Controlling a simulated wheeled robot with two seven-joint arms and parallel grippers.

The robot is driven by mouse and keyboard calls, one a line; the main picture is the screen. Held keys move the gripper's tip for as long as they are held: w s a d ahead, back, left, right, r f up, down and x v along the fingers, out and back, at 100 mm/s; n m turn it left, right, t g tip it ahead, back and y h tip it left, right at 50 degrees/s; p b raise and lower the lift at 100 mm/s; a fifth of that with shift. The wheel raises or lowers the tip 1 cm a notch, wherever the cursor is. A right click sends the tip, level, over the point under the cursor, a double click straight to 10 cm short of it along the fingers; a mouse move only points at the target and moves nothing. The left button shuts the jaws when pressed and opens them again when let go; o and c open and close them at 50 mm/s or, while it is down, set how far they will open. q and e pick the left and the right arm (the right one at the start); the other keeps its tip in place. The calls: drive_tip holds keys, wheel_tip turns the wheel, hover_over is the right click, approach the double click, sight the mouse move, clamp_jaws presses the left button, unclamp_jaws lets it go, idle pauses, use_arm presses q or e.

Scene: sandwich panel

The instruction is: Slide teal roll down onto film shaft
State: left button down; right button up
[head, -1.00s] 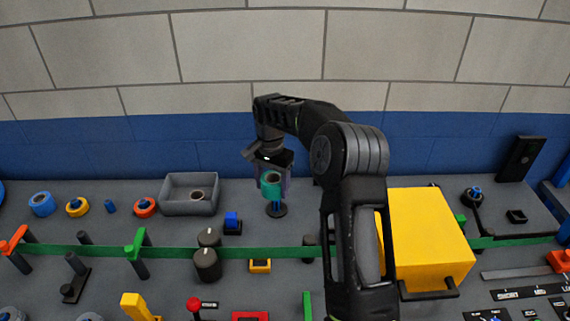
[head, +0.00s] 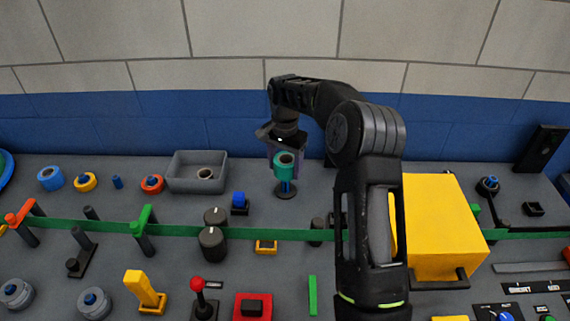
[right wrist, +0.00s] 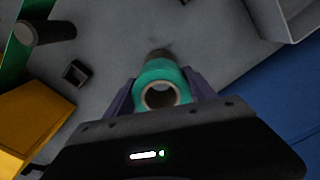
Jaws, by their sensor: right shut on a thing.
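The teal roll (head: 284,172) is held upright in my right gripper (head: 287,158), which is shut on it. In the head view the roll is at the film shaft (head: 285,188), whose blue post and dark round base show just below it. In the right wrist view the teal roll (right wrist: 160,85) sits between the two purple fingers, its hollow core facing the camera. Whether the shaft's tip is inside the core cannot be told. My left gripper is not in view.
A grey bin (head: 197,172) with a small roll inside stands left of the shaft. A green web (head: 180,231) runs across in front. A yellow block (head: 440,225) is at right. Blue (head: 50,179), yellow (head: 85,182) and orange (head: 152,184) rolls stand at left.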

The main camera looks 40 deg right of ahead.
drive_tip(key=shift+f, duration=0.3)
drive_tip(key=shift+f, duration=0.15)
idle(0.6)
drive_tip(key=shift+f+b, duration=0.75)
drive_tip(key=shift+f, duration=0.1)
drive_tip(key=shift+f, duration=0.15)
